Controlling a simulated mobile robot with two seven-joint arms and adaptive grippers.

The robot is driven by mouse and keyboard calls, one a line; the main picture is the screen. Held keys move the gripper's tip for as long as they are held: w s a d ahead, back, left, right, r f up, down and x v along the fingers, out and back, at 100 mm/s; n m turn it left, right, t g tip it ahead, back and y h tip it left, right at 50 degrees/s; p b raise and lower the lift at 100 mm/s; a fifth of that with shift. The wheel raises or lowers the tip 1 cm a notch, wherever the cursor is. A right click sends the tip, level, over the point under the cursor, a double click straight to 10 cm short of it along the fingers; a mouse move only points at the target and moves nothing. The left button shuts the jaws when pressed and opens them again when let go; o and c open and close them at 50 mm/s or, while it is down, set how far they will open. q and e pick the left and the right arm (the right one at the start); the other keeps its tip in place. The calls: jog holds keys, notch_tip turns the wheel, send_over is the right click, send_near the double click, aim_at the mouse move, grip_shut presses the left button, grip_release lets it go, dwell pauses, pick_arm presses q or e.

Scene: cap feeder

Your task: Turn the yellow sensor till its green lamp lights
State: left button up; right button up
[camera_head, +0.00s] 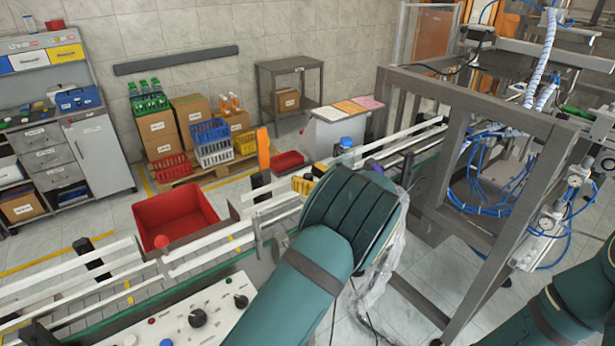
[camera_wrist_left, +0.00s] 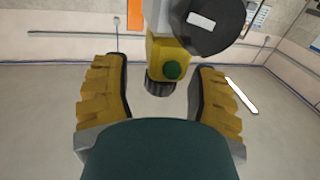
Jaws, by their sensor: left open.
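The yellow sensor (camera_wrist_left: 163,49) shows in the left wrist view, upright between my fingers, with a round green lamp (camera_wrist_left: 172,70) on the face toward me. The lamp looks dull green, with no clear glow. A dark ribbed ring sits under the sensor. My left gripper (camera_wrist_left: 160,84) is open, one yellow padded finger on each side of the sensor, with visible gaps. In the head view my left arm hides most of the gripper and the sensor; small yellow parts show beyond the wrist, but I cannot tell which they are. My right gripper is out of view.
A conveyor with white rails (camera_head: 205,258) runs diagonally under my left arm. A control panel (camera_head: 178,322) with knobs lies in front. A red bin (camera_head: 178,213) stands behind the rails. A grey machine frame (camera_head: 458,165) with blue hoses stands right. A dark round part (camera_wrist_left: 208,25) overhangs the sensor.

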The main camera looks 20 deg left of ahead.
pick_arm(q)
jog(key=v, duration=1.2)
jog(key=shift+o, duration=0.2)
